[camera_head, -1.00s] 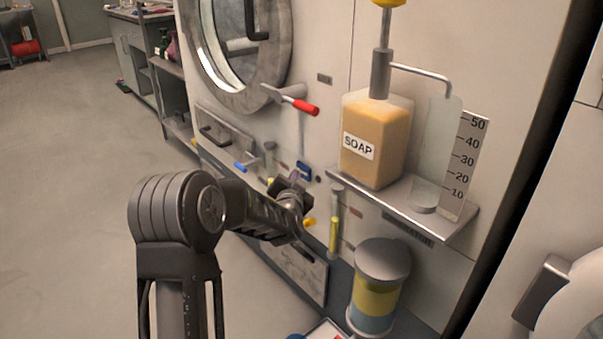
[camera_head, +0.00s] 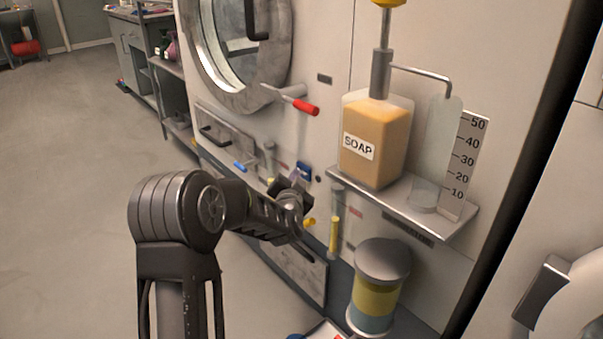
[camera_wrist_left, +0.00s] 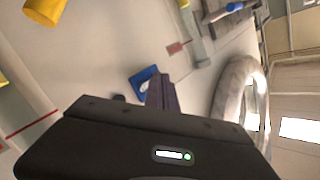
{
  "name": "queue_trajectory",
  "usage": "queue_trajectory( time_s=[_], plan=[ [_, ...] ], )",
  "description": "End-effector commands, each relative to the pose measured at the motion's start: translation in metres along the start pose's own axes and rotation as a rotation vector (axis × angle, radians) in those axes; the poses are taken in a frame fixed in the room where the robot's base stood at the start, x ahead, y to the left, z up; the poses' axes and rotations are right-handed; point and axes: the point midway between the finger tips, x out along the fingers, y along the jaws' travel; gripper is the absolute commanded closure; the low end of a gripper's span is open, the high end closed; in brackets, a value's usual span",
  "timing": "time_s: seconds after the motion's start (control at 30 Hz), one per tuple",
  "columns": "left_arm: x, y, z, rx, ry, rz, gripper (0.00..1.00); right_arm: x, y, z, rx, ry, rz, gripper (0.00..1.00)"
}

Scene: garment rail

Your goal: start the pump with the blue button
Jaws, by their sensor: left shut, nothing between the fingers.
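The blue button (camera_head: 304,171) is a small blue square on the pale machine front, below the red-handled lever; it also shows in the left wrist view (camera_wrist_left: 141,80). My left gripper (camera_head: 297,175) is shut and empty, its fingertips right at the button. In the left wrist view the closed fingers (camera_wrist_left: 161,88) overlap the button's edge and hide part of it. I cannot tell whether they touch it or whether it is pressed in. My right gripper is not in view.
A soap bottle (camera_head: 375,140) stands on a metal shelf (camera_head: 440,221) to the right. A red-handled lever (camera_head: 304,107), a blue-tipped lever (camera_head: 240,166) and a yellow knob (camera_head: 309,221) stick out nearby. A layered cylinder (camera_head: 379,285) stands below the shelf.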

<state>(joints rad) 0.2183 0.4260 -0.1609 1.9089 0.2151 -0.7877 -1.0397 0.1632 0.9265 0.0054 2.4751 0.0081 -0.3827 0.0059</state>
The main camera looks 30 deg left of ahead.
Motion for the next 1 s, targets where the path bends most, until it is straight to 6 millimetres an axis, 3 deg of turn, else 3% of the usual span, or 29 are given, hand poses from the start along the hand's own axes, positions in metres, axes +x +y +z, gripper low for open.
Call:
queue_trajectory(
  time_s=[1.0],
  plan=[
    [0.0062, 0.0044, -0.0048, 0.0, 0.0, 0.0, 1.0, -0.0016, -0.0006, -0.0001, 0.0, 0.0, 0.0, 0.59]
  ],
)
